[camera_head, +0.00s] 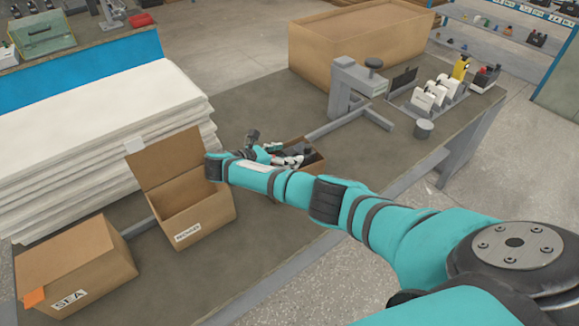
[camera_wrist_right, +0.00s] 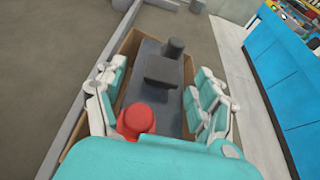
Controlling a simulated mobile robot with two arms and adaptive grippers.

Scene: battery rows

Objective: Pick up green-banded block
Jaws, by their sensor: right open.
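My right gripper (camera_head: 272,153) is open and reaches over a small open cardboard box (camera_head: 316,168) on the workbench. Nothing is seen held. I cannot make out a green band on any block; part of the box is hidden by my gripper. My left gripper is not in view.
An open cardboard box (camera_head: 185,213) and a closed one marked SEA (camera_head: 72,262) stand at left. White sheets (camera_head: 90,140) are stacked behind. A large carton (camera_head: 345,45), a grey clamp-like stand (camera_head: 345,90) and a rack with white blocks (camera_head: 425,98) stand at right.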

